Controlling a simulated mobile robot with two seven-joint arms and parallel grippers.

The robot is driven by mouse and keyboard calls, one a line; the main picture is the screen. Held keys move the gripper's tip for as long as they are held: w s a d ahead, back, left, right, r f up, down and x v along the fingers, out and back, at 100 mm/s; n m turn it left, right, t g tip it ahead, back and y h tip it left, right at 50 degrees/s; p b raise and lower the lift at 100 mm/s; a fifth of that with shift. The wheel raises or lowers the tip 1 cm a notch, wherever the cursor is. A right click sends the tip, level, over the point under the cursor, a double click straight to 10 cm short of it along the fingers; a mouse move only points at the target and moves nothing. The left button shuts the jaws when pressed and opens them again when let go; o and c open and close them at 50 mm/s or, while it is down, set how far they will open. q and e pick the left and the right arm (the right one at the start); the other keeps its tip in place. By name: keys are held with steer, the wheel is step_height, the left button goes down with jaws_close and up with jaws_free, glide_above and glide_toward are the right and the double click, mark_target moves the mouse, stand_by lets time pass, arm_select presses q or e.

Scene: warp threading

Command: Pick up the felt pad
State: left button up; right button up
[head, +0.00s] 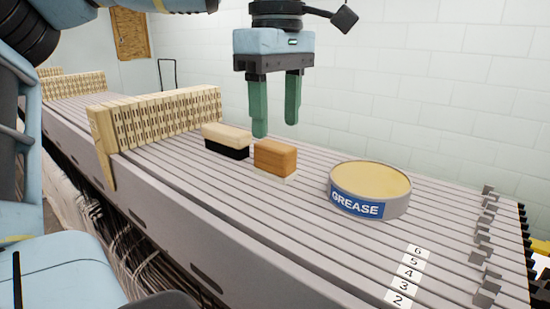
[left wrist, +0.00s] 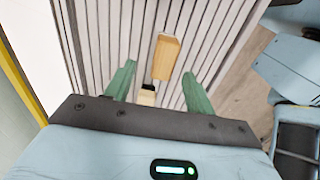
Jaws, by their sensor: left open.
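The felt pad (head: 275,157) looks like an orange-brown wooden block with a thin white layer underneath. It lies on the grey slatted bed, right of a brush-like block (head: 226,138) with a beige top and black underside. My left gripper (head: 275,128) is open and empty, pointing down above the pad, its two green fingers apart. In the left wrist view, a tan-orange block (left wrist: 166,55), seemingly the pad, shows between and beyond the fingers. A smaller pale and black piece there is partly hidden by the gripper body. My right gripper is not in view.
A round grease tin (head: 369,190) stands right of the pad. A row of pale perforated wooden pieces (head: 158,119) stands at the left. Number labels (head: 409,272) lie near the front right, and small grey metal pieces (head: 485,240) line the right end.

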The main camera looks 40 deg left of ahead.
mark_target(274, 145)
arm_select(q)
steer(key=shift+f, duration=0.2)
steer(key=shift+s+f, duration=0.1)
steer(key=shift+f, duration=0.15)
steer(key=f, duration=0.2)
steer(key=f+p, duration=0.1)
steer(key=f, duration=0.1)
steer(key=shift+s+d, duration=0.1)
steer(key=shift+s, duration=0.1)
steer(key=shift+f, duration=0.25)
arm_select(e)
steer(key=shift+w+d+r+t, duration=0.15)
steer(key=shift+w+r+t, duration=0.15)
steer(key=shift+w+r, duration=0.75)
arm_select(q)
steer(key=shift+c, duration=0.3)
steer(key=c, duration=1)
